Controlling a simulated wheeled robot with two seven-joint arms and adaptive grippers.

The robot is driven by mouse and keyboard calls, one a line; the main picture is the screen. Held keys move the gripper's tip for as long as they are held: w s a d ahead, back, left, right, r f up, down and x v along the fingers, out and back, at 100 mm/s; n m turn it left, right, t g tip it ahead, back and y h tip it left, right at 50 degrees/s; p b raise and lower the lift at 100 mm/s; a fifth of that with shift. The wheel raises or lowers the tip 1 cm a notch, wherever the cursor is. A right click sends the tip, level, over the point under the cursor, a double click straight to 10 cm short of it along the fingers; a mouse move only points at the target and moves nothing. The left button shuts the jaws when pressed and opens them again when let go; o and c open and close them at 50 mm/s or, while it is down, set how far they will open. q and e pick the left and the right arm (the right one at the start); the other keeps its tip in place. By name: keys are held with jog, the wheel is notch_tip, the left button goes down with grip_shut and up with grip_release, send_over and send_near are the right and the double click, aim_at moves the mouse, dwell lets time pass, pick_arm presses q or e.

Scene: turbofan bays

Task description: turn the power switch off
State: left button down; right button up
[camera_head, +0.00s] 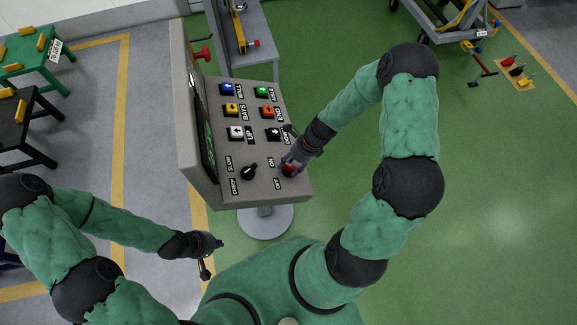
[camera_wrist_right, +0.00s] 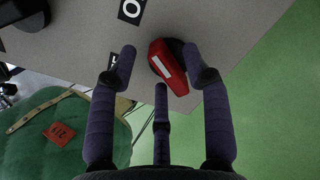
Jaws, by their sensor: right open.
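The power switch is a red knob with a white line on a black base (camera_wrist_right: 168,67), on the grey control panel (camera_head: 262,187). In the head view the red knob (camera_head: 289,169) sits at the panel's lower right, between the ON and OFF labels, partly hidden by my right gripper. My right gripper (camera_head: 291,160) is over it. In the right wrist view my right gripper (camera_wrist_right: 165,75) is open, its fingers spread on either side of the red knob; I cannot tell whether they touch it. My left gripper (camera_head: 212,257) hangs away from the panel at lower left, its jaw state unclear.
A black selector knob (camera_head: 249,172) stands left of the red one. Several coloured push buttons, such as the black one (camera_head: 273,134), lie above. A screen wall (camera_head: 196,110) rises at the panel's left.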

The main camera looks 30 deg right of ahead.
jog(key=shift+x, duration=0.85)
jog(key=shift+c, duration=0.3)
grip_shut()
